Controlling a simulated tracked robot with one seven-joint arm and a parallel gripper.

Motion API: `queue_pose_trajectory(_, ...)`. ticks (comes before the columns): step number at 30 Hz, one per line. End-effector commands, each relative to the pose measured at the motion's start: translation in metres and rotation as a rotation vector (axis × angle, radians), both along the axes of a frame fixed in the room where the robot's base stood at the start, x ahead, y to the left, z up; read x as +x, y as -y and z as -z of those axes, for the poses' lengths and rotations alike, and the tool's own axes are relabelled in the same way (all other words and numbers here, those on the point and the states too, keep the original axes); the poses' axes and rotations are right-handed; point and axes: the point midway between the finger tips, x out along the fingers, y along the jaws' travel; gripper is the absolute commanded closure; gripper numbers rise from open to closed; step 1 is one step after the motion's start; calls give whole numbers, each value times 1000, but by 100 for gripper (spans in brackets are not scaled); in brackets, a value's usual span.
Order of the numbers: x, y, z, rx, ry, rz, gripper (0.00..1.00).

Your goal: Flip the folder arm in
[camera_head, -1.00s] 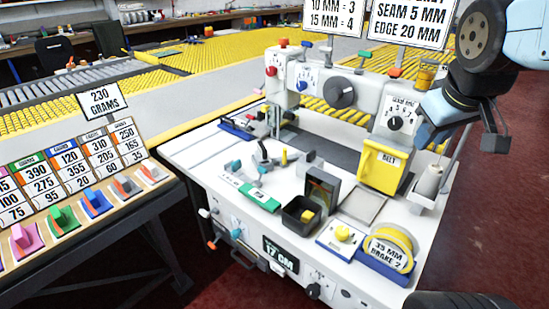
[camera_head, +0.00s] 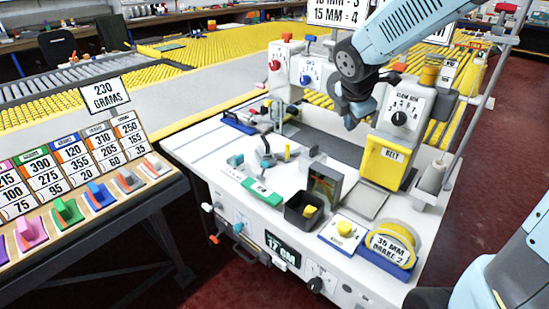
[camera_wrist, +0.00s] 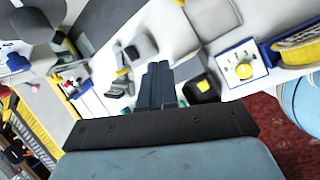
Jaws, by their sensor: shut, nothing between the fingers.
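My gripper (camera_head: 351,121) is above the white sewing machine table, in front of the machine body and left of the yellow BELT cover. In the wrist view its fingers (camera_wrist: 158,86) are shut and empty. A small grey curved arm with a blue piece (camera_head: 266,155), which looks like the folder arm, stands on the table left of my gripper, with a yellow peg (camera_head: 287,152) beside it. Grey parts with a yellow piece (camera_wrist: 123,72) also show beyond the fingertips in the wrist view. I cannot tell exactly which part is the folder arm. My gripper touches nothing visible.
A dark upright block (camera_head: 325,184), a black open bin (camera_head: 303,211), a yellow knob on a white plate (camera_head: 344,229) and a yellow tape reel (camera_head: 392,248) crowd the table's front right. The yellow BELT cover (camera_head: 384,162) stands behind. The table's left part (camera_head: 200,150) is clear.

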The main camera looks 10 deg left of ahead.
Motion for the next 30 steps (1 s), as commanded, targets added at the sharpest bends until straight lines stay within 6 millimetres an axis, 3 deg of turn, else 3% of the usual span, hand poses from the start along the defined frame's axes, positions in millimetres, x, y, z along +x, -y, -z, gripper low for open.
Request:
queue_pose_trajectory(9, 36, -61, 50, -167, -59, -531, 100)
queue_pose_trajectory(21, 58, -142, 114, -314, -64, -1173, 100)
queue_pose_trajectory(30, 60, -173, 136, -359, -37, -1410, 100)
